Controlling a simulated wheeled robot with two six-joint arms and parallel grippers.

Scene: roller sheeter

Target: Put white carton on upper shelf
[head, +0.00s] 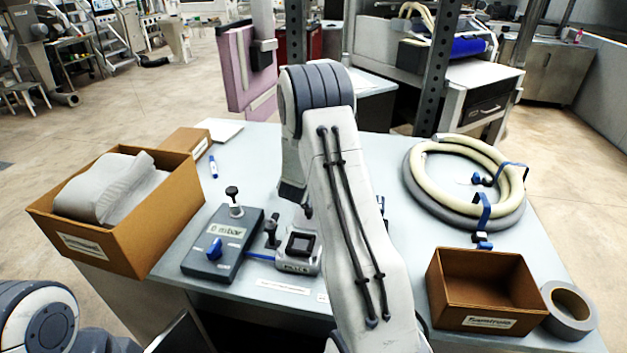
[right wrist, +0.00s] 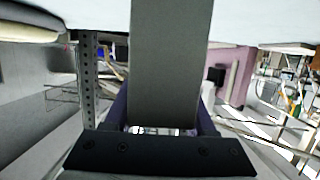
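My left gripper is not in view; only part of the left arm shows at bottom left.
The workbench (head: 400,232) holds a box with grey wrapped contents (head: 150,235), a gauge unit (head: 222,243), a coiled hose (head: 410,188), an empty brown box (head: 440,290) and a tape roll (head: 590,318). A perforated post (head: 436,70) stands behind, also in the wrist view (right wrist: 88,80).

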